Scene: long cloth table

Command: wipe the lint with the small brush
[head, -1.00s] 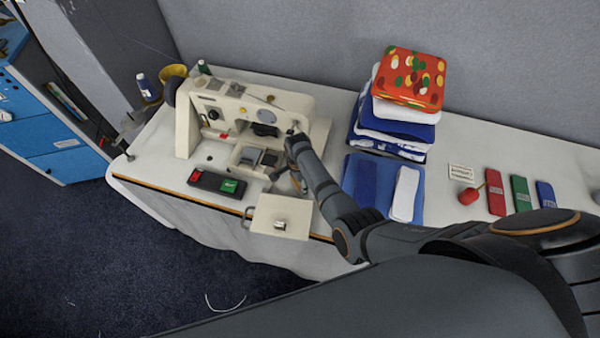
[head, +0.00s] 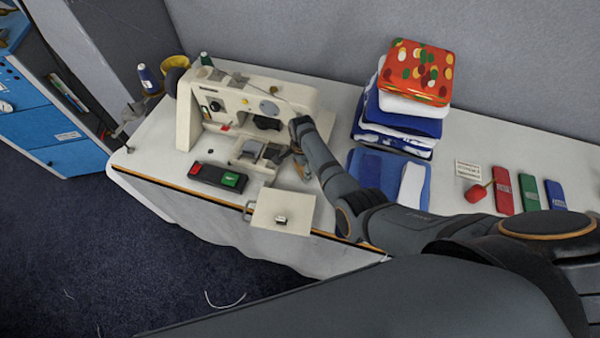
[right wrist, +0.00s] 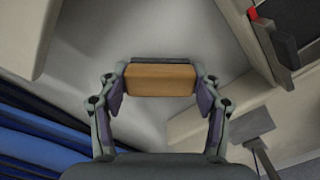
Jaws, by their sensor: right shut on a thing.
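My right gripper (head: 300,168) is low beside the cream sewing machine (head: 235,100), at the right of its bed. In the right wrist view my right gripper (right wrist: 160,85) is shut on the small brush (right wrist: 160,80), seen as a tan wooden block with a dark strip along its far edge. Its bristles are not clear to see. In the head view the brush is hidden or too small to make out. I cannot pick out lint on the machine or table. My left gripper is not in view.
A stack of folded cloths (head: 395,118) stands right of the arm, with a blue folded cloth (head: 375,170) before it. A switch box (head: 218,176) and a cream plate (head: 283,212) lie at the front edge. Red, green and blue blocks (head: 528,190) lie at right.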

